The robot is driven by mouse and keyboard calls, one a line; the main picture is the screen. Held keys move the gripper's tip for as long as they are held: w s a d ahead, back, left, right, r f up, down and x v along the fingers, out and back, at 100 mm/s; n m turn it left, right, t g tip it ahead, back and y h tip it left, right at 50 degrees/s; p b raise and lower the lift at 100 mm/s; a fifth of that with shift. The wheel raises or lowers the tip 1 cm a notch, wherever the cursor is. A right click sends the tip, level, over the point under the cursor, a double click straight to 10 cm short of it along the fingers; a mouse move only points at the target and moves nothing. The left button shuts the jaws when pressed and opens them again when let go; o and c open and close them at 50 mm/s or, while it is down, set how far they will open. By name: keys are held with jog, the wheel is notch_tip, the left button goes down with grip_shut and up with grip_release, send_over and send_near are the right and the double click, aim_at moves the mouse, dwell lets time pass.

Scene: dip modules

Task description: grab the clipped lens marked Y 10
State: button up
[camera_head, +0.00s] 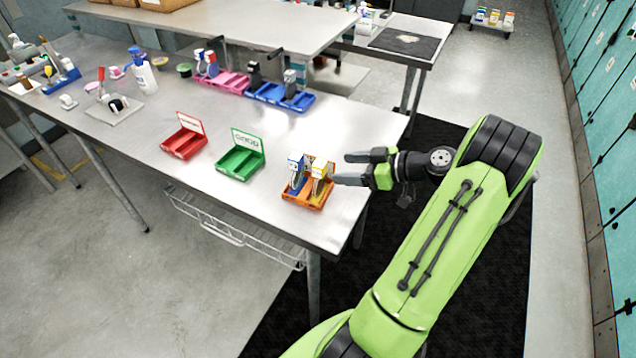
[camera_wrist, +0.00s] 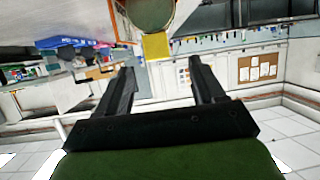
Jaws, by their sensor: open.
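An orange tray (camera_head: 301,198) stands near the front right corner of the table. It holds a clip lens with a blue handle (camera_head: 296,180) and one with a yellow clip (camera_head: 319,182). Their markings are too small to read. My gripper (camera_head: 342,168) is open and empty just right of the tray, with its fingers pointing left toward the yellow-clipped lens. In the wrist view, a yellow clip (camera_wrist: 156,46) with a round lens (camera_wrist: 150,12) shows ahead of and between the open fingers (camera_wrist: 162,66), apart from them.
A green tray (camera_head: 239,162) with a sign and a red tray (camera_head: 184,142) stand to the left. A blue tray (camera_head: 266,93) and a pink tray (camera_head: 217,79) stand further back. A white bottle (camera_head: 142,72) is at the back left. Bare tabletop surrounds the orange tray.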

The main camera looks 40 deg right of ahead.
aim_at(325, 167)
jog(key=x, duration=0.8)
jog(key=shift+w+d+f, duration=0.2)
jog(key=shift+w, duration=0.15)
jog(key=shift+s, duration=0.1)
grip_shut()
